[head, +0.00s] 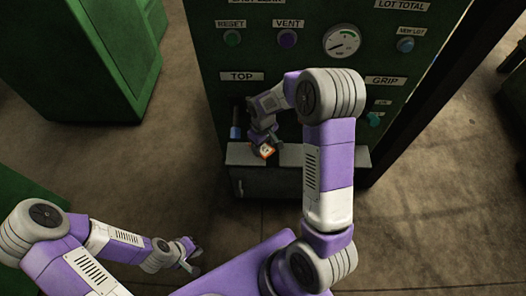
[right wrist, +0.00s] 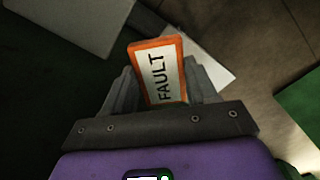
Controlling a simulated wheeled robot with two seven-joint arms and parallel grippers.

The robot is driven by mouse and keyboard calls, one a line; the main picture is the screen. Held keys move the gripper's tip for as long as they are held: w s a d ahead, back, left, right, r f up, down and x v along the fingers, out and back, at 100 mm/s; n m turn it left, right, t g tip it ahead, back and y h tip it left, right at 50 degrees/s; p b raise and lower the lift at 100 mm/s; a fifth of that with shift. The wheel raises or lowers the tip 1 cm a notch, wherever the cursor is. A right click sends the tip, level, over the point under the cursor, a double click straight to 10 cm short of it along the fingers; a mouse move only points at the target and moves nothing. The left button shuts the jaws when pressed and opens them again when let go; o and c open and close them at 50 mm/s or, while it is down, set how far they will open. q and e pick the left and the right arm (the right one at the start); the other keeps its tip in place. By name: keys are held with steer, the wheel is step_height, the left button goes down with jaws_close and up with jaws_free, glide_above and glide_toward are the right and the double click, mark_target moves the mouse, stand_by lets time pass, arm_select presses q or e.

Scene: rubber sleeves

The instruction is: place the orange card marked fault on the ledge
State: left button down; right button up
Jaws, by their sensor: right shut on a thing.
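The orange card (right wrist: 140,51) with a white label reading FAULT is gripped between the two grey fingers of my right gripper (right wrist: 160,92). In the head view the card (head: 266,152) shows as a small orange patch at the front of the dark green machine. There my right gripper (head: 263,142) is over the light grey ledge (head: 322,156), near the gap between its left and right parts. Whether the card touches the ledge cannot be told. My left gripper (head: 190,258) is low at the lower left, away from the machine; its fingers are too small to read.
A dark blue cylindrical thing (head: 235,131) stands left of the right gripper. A green cabinet (head: 85,60) stands at left. Floor between is clear.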

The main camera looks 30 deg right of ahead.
mark_target(263, 147)
steer(key=shift+w+d+f+b, duration=0.15)
steer(key=shift+f+b, duration=0.8)
steer(key=shift+f, duration=1.25)
steer(key=shift+f, duration=0.2)
steer(key=o, duration=1)
steer(key=shift+o, duration=0.2)
steer(key=shift+r, duration=0.1)
step_height(263, 147, up, 12)
steer(key=p, duration=0.4)
steer(key=shift+f, duration=0.25)
steer(key=shift+r, duration=0.35)
